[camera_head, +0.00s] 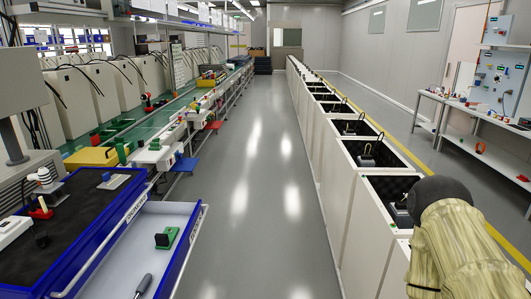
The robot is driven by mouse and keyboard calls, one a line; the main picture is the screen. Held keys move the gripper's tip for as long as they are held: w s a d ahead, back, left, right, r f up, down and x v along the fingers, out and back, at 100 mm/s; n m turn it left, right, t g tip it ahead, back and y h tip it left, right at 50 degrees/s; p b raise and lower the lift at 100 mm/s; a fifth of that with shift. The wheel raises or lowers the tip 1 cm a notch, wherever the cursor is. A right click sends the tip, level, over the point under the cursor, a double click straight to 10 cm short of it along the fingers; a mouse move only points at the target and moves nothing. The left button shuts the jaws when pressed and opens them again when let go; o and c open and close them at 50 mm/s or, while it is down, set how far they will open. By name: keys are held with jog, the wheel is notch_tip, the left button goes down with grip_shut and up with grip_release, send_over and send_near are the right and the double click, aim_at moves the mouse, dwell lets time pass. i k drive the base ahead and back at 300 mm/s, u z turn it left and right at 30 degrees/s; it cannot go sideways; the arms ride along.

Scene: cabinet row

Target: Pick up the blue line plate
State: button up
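A flat blue plate (184,164) juts out over the aisle side of the long assembly line on the left. It looks like the blue line plate, though it is small here and no label on it can be read. Nothing is seen touching it from my side. Part of my arm shows at the lower right, over the near end of the cabinet row. My gripper is not in view.
A blue cart (118,232) with an open white drawer (190,217) stands at the near left; the drawer holds a green-and-black part and a screwdriver. A cabinet row (343,190) runs along the right. The grey floor (262,190) between is clear.

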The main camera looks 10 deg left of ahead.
aim_at(107, 178)
jog(key=i, duration=3.15)
jog(key=u, duration=3.35)
